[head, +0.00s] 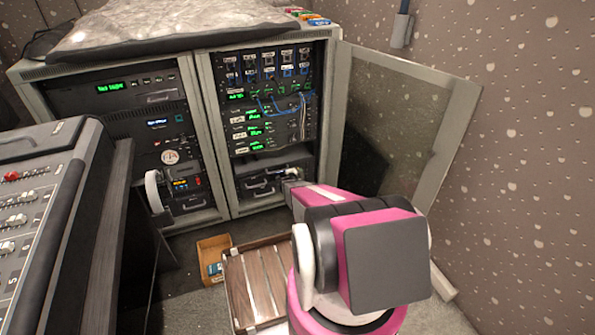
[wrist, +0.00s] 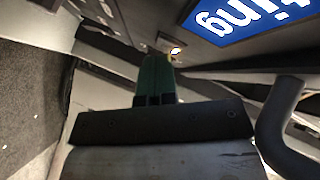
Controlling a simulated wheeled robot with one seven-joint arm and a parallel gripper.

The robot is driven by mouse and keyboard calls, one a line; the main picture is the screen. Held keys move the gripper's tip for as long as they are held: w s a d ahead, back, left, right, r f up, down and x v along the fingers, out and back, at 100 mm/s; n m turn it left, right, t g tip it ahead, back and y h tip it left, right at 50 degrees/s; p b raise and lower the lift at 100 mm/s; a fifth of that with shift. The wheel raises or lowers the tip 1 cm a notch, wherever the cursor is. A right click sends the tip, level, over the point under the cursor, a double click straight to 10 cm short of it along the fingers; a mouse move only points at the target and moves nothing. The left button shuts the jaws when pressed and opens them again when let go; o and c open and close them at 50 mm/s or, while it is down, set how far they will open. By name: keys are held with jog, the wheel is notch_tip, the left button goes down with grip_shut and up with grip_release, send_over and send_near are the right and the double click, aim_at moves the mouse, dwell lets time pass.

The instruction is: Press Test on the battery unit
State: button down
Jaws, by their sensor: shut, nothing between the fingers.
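The battery unit appears to be the dark unit with a handle (head: 262,187) low in the right rack bay. My arm reaches into that bay, and my gripper (head: 288,179) is at its right side, partly hidden by my own arm. In the wrist view my gripper (wrist: 157,62) is shut and empty, its dark green fingers pointing at a unit's front. The Test label is not readable.
A dark curved handle (wrist: 278,120) is close to the right of my gripper. The rack's glass door (head: 400,130) stands open on the right. A wooden crate (head: 252,285) and a cardboard box (head: 212,257) are on the floor; a fader console (head: 45,205) is at left.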

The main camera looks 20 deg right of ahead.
jog(key=shift+s, duration=0.75)
jog(key=shift+s, duration=0.1)
jog(key=s, duration=0.4)
jog(key=shift+s+d, duration=0.1)
jog(key=shift+s, duration=0.3)
dwell(0.6)
